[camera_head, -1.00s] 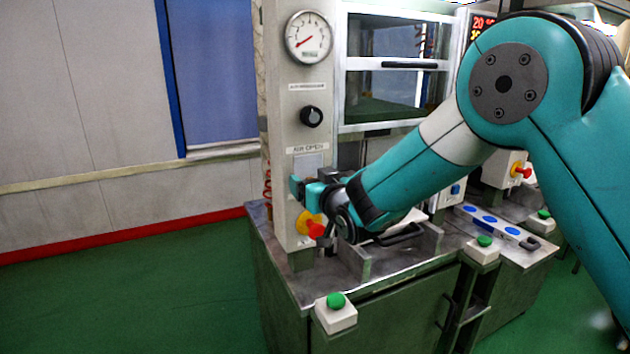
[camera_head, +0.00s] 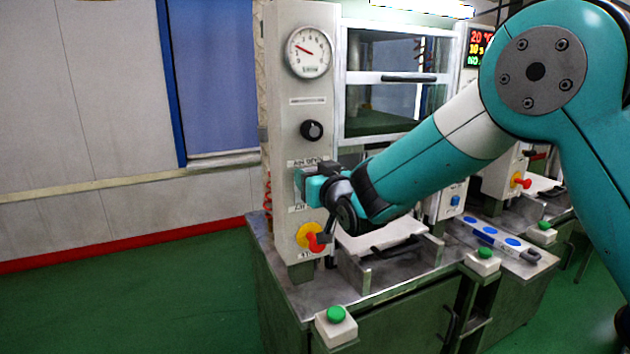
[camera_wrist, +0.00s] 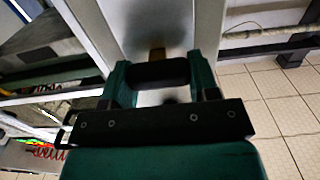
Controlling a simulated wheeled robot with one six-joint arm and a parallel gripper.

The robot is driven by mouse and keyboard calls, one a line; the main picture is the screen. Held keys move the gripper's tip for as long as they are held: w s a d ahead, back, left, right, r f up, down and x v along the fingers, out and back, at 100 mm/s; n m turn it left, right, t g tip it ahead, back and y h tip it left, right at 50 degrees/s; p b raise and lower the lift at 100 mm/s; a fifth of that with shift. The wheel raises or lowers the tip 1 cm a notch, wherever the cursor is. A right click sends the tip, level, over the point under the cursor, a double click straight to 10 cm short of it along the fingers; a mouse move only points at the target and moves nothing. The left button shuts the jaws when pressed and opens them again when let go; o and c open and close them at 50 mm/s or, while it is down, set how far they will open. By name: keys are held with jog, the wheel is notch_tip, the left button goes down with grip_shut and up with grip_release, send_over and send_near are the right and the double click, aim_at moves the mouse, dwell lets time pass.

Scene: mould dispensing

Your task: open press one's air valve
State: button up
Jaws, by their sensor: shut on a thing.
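The air valve is on the front column of press one (camera_head: 285,110). Its black handle (camera_wrist: 158,74) shows in the wrist view, lying crosswise between the fingers, with a brass-coloured stem (camera_wrist: 157,53) just beyond. My gripper (camera_head: 308,187) is shut on this handle; it also shows in the wrist view (camera_wrist: 160,82), one green finger at each end. In the head view the gripper hides the handle, below a label plate (camera_head: 307,162). The pressure gauge (camera_head: 309,52) above has its needle pointing up and left.
A green button box (camera_head: 336,325) is at the bench's front corner. Open green floor (camera_head: 130,290) lies to the left.

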jog(key=o, duration=1.3)
jog(key=shift+r, duration=0.25)
jog(key=b+v, duration=0.5)
jog(key=v, duration=1.2)
jog(key=shift+s, duration=0.15)
jog(key=shift+d, duration=0.15)
